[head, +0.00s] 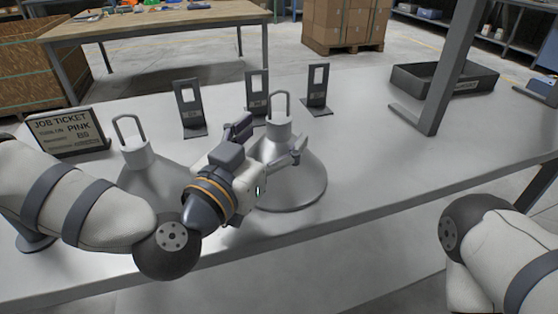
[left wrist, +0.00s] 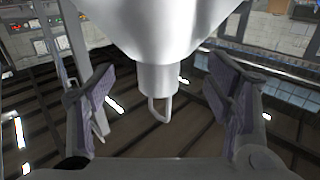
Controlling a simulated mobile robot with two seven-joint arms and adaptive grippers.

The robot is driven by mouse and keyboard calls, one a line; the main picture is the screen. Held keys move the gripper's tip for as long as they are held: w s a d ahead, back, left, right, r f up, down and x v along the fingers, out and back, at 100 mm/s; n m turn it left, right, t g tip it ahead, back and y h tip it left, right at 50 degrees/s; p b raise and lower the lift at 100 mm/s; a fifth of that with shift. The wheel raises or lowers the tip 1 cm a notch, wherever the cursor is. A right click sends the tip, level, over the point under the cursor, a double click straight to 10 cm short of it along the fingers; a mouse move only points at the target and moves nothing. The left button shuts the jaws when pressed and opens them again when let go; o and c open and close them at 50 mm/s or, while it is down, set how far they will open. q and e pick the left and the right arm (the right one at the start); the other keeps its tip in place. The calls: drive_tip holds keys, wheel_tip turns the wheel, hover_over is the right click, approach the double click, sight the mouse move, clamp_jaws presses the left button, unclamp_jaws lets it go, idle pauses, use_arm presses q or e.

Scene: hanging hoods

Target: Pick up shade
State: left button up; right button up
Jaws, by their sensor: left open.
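Two grey metal shades with a narrow neck and a wire loop on top stand on the table in the head view. The left shade (head: 135,155) is partly hidden by my left arm. The right shade (head: 300,185) is partly hidden by my left gripper (head: 268,140). That gripper is open, with one finger on each side of the right shade near its neck. In the left wrist view the shade (left wrist: 160,30) appears upside down, its neck and loop between the open fingers (left wrist: 160,92), with gaps on both sides. My right gripper is out of view.
A job ticket sign (head: 65,132) reading PINK stands at the left. Three dark slotted stands (head: 188,108) line the back of the table. A dark tray (head: 445,80) and a grey upright post (head: 452,70) are at the right. The table's middle right is clear.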

use_arm(q)
drive_tip(key=x, duration=0.3)
drive_tip(key=shift+s, duration=0.1)
drive_tip(key=c, duration=1.5)
drive_tip(key=shift+s, duration=0.1)
clamp_jaws()
